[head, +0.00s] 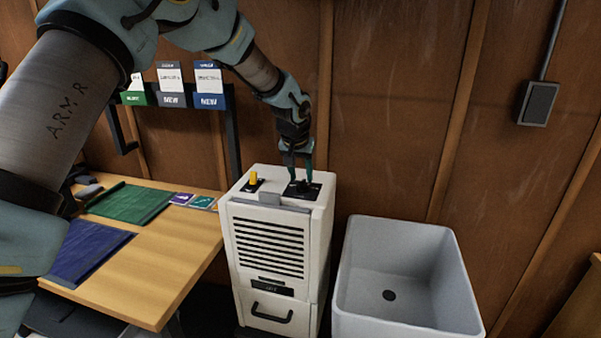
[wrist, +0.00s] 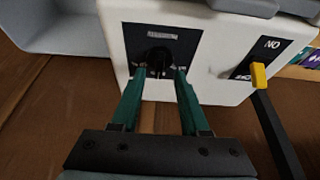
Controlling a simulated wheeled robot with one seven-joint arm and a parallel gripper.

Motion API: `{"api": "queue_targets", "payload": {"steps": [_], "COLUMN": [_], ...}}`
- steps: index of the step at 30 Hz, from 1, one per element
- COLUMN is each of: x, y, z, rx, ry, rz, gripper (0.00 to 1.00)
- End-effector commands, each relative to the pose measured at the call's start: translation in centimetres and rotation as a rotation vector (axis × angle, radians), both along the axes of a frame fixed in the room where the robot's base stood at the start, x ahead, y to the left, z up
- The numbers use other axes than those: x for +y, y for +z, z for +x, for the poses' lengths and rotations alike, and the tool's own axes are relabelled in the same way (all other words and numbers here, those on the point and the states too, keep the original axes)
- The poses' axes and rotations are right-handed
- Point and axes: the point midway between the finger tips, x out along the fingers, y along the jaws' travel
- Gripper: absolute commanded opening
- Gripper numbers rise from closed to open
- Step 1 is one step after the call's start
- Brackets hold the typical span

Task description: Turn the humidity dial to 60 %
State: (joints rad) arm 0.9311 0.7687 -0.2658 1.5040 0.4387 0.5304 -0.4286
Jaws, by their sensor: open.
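The black humidity dial (head: 302,186) sits on a dark panel on top of the white dehumidifier (head: 275,240). In the wrist view the dial (wrist: 158,60) lies between the fingertips of my gripper (wrist: 157,72). My gripper (head: 300,170) points down over the dial, its green fingers apart on either side of it. I cannot tell whether either finger touches the dial. The dial's pointer and the scale marks are too small and dark to read.
A yellow switch (head: 253,178) stands beside the dial on the same top. A grey sink (head: 400,275) is at the right. A wooden table (head: 160,270) with green and blue cloths is at the left. The wooden wall is close behind.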

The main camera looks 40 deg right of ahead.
Motion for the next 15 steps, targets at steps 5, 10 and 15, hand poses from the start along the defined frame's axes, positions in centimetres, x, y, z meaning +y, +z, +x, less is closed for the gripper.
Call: {"api": "queue_targets", "payload": {"steps": [5,10,15], "x": [-0.5,-0.7,-0.7], "y": [-1.4,-1.9,-1.9], "z": [0.4,0.4,0.4], "rx": [-0.001,-0.001,-0.001], "ry": [0.000,0.000,0.000], "rz": [0.000,-0.002,-0.001], "gripper": [0.45,0.45,0.45]}}
